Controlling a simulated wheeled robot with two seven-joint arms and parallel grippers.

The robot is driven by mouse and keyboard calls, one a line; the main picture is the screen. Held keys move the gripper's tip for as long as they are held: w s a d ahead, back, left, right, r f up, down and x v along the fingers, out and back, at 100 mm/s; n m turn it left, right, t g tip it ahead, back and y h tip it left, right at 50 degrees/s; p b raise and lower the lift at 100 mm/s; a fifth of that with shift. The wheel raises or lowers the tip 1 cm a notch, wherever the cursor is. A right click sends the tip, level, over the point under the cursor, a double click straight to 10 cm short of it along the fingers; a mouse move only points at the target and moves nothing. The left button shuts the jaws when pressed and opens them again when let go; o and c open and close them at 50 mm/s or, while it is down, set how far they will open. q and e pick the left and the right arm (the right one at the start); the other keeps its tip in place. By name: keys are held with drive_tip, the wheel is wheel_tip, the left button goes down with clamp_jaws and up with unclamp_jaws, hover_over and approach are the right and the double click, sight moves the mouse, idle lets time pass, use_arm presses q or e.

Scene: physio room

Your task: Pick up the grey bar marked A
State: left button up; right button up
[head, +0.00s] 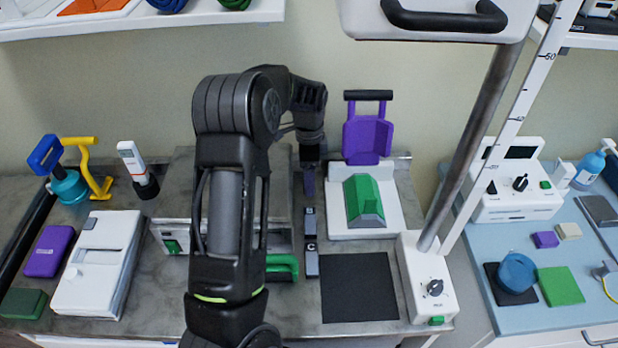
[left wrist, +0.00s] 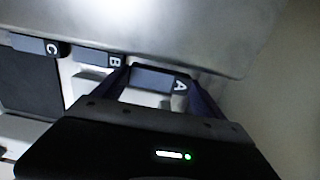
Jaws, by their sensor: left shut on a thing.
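The grey bar marked A (left wrist: 152,79) shows in the left wrist view, its white letter at the right end. My left gripper (left wrist: 161,92) is shut on it, one dark blue finger at each end side. In the head view my left gripper (head: 309,181) points down behind the other bars and hides bar A. The bars marked B (head: 310,222) and C (head: 312,262) lie in a row in front of it. They also show in the left wrist view, B (left wrist: 95,57) beside A and C (left wrist: 35,44) farther left. Whether A is clear of its support I cannot tell. My right gripper is out of view.
A black mat (head: 359,288) lies right of the bars. A white device with a green block (head: 364,201) and purple holder (head: 367,138) stands right of the gripper. A slanted metal pole (head: 480,130) rises farther right. A green handle (head: 283,266) is left of C.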

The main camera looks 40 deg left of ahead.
use_arm(q)
wheel_tip(320, 180, up, 6)
drive_tip(key=shift+f, duration=0.2)
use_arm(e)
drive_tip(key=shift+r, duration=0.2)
use_arm(q)
drive_tip(key=shift+f+b, duration=0.1)
drive_tip(key=shift+b, duration=0.2)
